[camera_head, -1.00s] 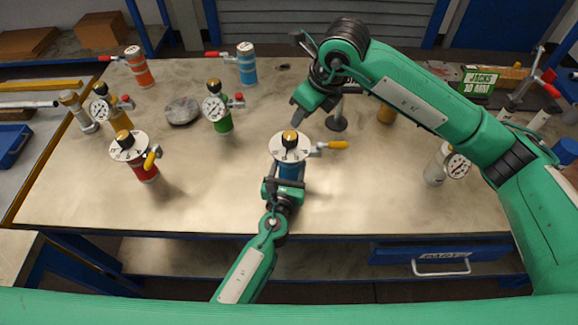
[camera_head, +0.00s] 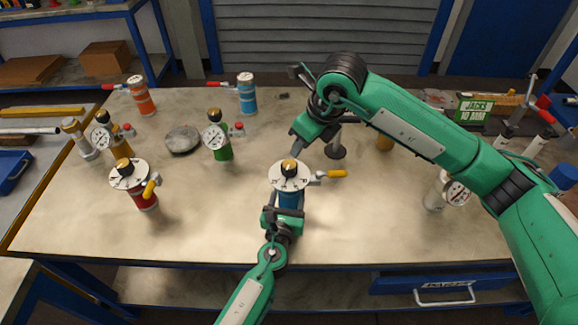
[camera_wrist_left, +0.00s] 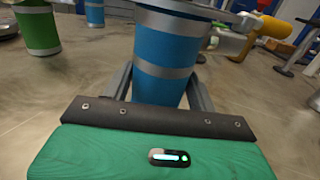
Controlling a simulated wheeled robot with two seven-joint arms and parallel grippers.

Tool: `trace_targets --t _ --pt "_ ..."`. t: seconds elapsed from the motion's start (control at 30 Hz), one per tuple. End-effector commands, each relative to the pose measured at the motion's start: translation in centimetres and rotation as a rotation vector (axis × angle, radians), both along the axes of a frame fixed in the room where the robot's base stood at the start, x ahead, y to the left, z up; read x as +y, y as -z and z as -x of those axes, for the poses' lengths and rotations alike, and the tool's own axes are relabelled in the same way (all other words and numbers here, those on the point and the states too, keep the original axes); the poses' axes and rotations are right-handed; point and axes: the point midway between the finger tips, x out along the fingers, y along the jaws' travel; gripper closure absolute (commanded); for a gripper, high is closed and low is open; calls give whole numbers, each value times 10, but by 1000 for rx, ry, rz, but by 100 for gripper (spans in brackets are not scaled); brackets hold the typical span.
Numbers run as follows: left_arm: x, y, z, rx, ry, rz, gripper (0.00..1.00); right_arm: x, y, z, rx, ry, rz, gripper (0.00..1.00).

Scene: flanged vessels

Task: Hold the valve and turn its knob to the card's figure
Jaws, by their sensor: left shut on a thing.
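The valve has a blue body (camera_head: 289,200) with grey bands, a white dial (camera_head: 291,178), a black knob (camera_head: 290,167) with an orange top, and a yellow-handled lever (camera_head: 330,174) on its right. It stands upright near the table's middle. My left gripper (camera_head: 284,216) is shut around its lower body from the front. The left wrist view shows the blue body (camera_wrist_left: 165,60) between the two fingers. My right gripper (camera_head: 300,140) hangs just behind and right of the knob, apart from it. Its finger gap is not clear. I cannot make out a card or the dial's figures.
A red valve (camera_head: 145,200) with a similar dial stands left. A grey stand (camera_head: 335,150) is beside my right gripper. The table front is clear.

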Motion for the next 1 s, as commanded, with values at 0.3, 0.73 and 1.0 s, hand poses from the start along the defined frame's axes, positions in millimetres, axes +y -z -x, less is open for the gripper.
trace_targets --t 0.3,0.73,1.0 --pt "0 0 0 1 0 0 89 0 0 0 0 0 0 64" --pt "0 0 0 1 0 0 89 2 0 -1 -8 -48 16 41" --pt "0 0 0 1 0 0 89 11 -3 -4 -55 -392 120 41"
